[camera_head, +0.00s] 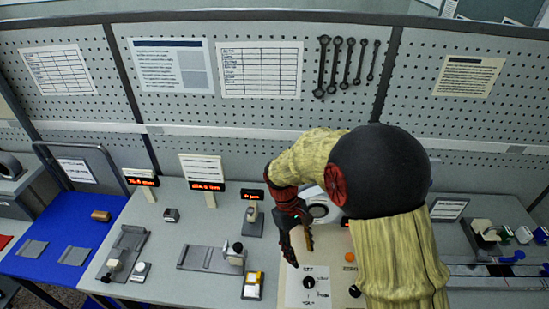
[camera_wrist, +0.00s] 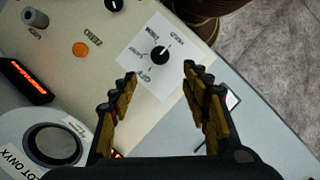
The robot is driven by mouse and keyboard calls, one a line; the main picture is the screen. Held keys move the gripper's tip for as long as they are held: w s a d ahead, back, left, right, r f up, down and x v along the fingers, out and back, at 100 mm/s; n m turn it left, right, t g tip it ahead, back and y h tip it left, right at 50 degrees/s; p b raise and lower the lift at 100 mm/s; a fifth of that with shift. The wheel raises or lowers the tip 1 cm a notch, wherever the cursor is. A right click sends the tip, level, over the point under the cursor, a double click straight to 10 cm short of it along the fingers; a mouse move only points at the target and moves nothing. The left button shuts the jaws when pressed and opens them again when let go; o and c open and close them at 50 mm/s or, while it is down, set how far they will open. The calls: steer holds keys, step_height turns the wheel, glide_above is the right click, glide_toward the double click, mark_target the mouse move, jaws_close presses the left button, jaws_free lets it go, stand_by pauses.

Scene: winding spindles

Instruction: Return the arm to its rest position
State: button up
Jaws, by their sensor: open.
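My gripper (camera_head: 296,240) hangs over the middle of the grey workbench, at the end of my yellow-sleeved arm. In the wrist view my gripper (camera_wrist: 158,80) is open, its two ridged fingers apart with nothing between them. Below and beyond the fingertips is a cream control panel (camera_wrist: 105,68) with a white label plate and a black knob (camera_wrist: 160,54). The same knob (camera_head: 309,282) shows in the head view just below the gripper. My forearm and dark elbow hide part of the bench behind them.
A round dial device (camera_wrist: 55,145) and a red display (camera_wrist: 26,82) stand close to the gripper. Small fixtures (camera_head: 210,258) and a weighing stand (camera_head: 252,217) are left of it. A pegboard wall with wrenches (camera_head: 337,65) rises behind. A blue table (camera_head: 65,235) is at far left.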

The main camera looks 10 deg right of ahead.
steer(key=s+d+r+m+t+y+b, duration=0.2)
steer(key=s+r+m+t+b, duration=0.3)
steer(key=s+r+t, duration=0.4)
steer(key=s+r, duration=0.6)
steer(key=r, duration=0.3)
steer(key=shift+s+d+r+m+t, duration=0.2)
steer(key=shift+m+t, duration=0.1)
steer(key=shift+m, duration=0.1)
